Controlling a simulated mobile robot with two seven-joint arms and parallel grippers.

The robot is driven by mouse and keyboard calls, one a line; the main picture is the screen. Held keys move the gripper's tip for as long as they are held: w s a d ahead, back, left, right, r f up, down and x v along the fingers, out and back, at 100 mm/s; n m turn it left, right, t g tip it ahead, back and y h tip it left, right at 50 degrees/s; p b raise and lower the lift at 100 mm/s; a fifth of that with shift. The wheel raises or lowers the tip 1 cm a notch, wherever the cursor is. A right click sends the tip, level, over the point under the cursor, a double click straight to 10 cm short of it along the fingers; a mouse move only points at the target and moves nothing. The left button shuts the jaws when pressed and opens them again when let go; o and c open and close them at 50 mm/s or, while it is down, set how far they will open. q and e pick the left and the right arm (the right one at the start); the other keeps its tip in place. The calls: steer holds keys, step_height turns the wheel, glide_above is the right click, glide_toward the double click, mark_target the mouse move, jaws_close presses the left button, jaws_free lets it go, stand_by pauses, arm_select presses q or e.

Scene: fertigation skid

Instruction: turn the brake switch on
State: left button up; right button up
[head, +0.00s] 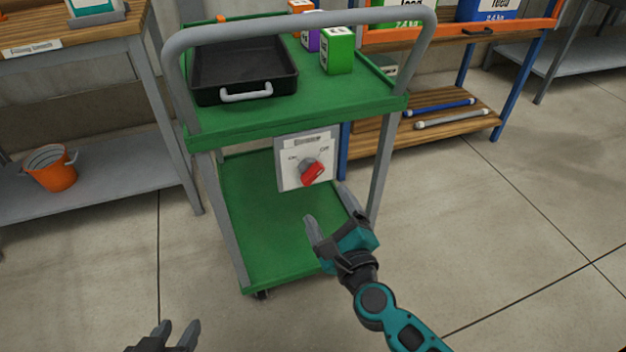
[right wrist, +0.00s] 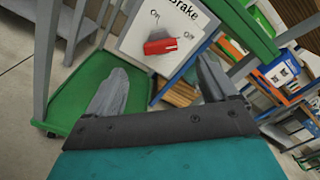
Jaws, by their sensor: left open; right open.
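The brake switch (head: 313,174) is a red knob on a white panel (head: 289,178) below the top of a green cart (head: 230,215). "On" is marked at its upper left and "Off" at its upper right. The knob's red bar slants up toward "Off". In the right wrist view, the knob (right wrist: 160,46) lies ahead, beyond the fingertips. My right gripper (head: 328,204) is open and empty, just below and in front of the knob, apart from it. It also shows in the right wrist view (right wrist: 160,74). My left gripper (head: 178,335) is open and empty at the bottom left, away from the cart.
A grey handlebar (head: 300,18) arches over the cart, which carries a black tray (head: 245,70) and a green box (head: 337,50). Cart legs stand on both sides of the panel. A workbench with an orange bucket (head: 50,168) stands left.

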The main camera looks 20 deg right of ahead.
mark_target(312, 177)
steer(key=w, duration=0.8)
steer(key=shift+w+a+b, duration=0.15)
steer(key=shift+w+b, duration=0.15)
steer(key=shift+w, duration=0.45)
steer(key=c, duration=1.1)
steer(key=shift+o, duration=0.2)
